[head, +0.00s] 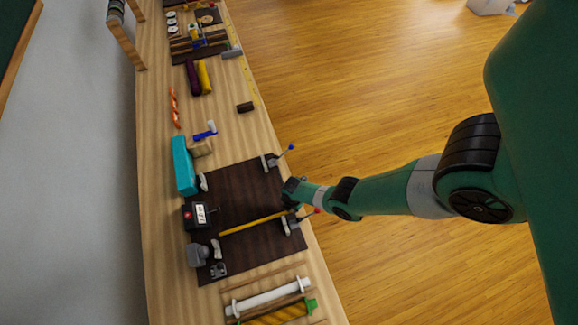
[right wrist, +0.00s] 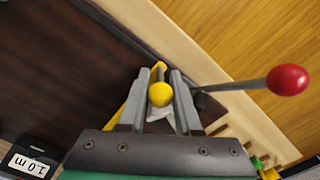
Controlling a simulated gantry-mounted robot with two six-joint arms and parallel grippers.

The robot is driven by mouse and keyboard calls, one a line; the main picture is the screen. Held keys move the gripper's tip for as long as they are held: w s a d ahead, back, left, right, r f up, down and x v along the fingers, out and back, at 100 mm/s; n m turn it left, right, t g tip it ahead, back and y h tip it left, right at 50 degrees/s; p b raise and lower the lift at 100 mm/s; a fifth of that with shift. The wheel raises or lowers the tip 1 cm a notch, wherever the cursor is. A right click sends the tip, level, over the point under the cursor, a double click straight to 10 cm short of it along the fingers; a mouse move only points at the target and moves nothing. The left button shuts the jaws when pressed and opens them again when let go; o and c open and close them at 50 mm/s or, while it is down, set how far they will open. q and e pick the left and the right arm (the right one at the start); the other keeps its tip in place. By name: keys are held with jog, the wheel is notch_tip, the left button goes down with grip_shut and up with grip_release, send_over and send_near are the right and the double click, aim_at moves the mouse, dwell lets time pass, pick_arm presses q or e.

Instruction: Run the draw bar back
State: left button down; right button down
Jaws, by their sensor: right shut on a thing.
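The draw bar (head: 255,223) is a thin yellow bar lying across a dark brown board (head: 232,190) on the long wooden bench. In the right wrist view its yellow rounded end (right wrist: 160,95) sits between the two grey fingers of my right gripper (right wrist: 159,84), which is shut on it. In the head view my right gripper (head: 292,193) is at the board's right edge, by the bar's right end; the contact itself is hidden there. My left gripper is not in view.
A lever with a red knob (right wrist: 287,80) stands close beside my right gripper. A blue-knobbed lever (head: 290,148) is farther up the board's edge. A small box with a display (head: 200,213) stands at the board's left. A rack with rollers (head: 268,297) lies below.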

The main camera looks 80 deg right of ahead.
jog(key=c, duration=0.7)
grip_release()
jog(key=shift+s+a+f, duration=0.1)
jog(key=shift+s+a, duration=0.1)
jog(key=shift+a, duration=0.05)
jog(key=shift+w, duration=0.1)
notch_tip(320, 180, up, 8)
jog(key=p, duration=0.6)
jog(key=shift+f+p, duration=0.15)
jog(key=shift+p, duration=0.25)
jog(key=shift+f, duration=0.1)
